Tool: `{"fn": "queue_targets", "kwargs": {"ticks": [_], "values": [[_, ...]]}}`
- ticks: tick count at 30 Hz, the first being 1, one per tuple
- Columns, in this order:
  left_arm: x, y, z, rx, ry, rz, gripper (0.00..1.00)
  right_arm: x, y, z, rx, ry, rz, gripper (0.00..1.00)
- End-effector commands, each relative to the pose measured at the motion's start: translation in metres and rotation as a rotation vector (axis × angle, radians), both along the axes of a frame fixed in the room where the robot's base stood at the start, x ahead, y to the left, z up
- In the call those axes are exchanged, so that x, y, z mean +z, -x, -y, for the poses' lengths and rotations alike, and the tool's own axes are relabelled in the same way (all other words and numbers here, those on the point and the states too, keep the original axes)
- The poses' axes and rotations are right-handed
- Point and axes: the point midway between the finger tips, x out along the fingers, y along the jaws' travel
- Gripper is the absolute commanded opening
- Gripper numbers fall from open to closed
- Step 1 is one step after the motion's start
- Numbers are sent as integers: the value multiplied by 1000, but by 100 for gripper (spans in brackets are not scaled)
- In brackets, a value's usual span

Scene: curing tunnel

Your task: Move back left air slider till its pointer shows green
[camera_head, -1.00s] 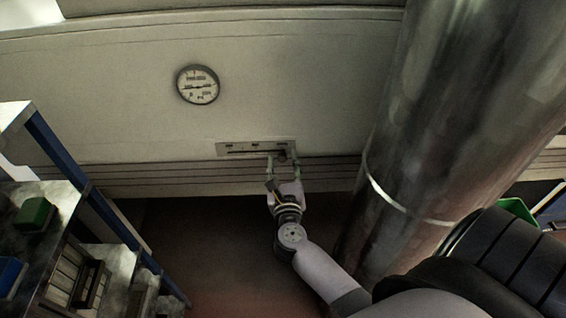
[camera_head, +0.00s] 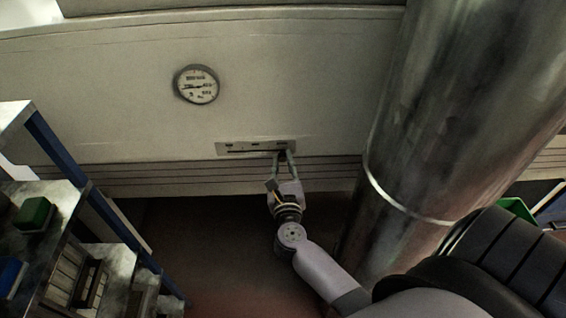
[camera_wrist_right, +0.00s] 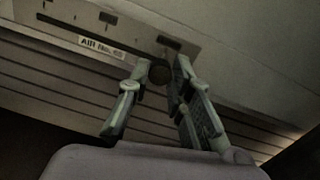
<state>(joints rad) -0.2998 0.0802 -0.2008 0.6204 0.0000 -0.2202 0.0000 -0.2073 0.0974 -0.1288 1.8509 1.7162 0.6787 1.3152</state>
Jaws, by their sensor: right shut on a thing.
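The air slider plate (camera_head: 240,148) is a pale strip with a dark slot, low on the cream tunnel wall. Its round dark knob (camera_wrist_right: 159,73) shows in the right wrist view between the fingers, toward the right end of the slot. My right gripper (camera_head: 284,156) is shut on the knob; its fingers also show in the right wrist view (camera_wrist_right: 160,85). A label on the plate (camera_wrist_right: 102,48) begins "AIR No."; its number is too blurred to read. No coloured pointer can be made out. My left gripper is not in view.
A round gauge (camera_head: 197,84) is on the wall above left of the plate. A large metal duct (camera_head: 440,110) stands close on the right. A shelf rack (camera_head: 75,190) with a green box (camera_head: 34,214) stands at left.

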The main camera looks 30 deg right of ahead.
Motion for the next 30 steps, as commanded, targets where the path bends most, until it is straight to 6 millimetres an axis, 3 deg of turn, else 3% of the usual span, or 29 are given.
{"fn": "queue_targets", "kwargs": {"ticks": [6,13,21,22,30], "values": [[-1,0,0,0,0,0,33,-1,-2,-3,0,-2,0,0],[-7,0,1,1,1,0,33,-1,-18,-29,1,-5,2,0],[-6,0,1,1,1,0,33,0,-18,-30,1,1,0,0],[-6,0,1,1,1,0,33,0,-18,-30,1,1,0,22],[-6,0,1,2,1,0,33,0,-18,-30,0,0,1,40]]}}
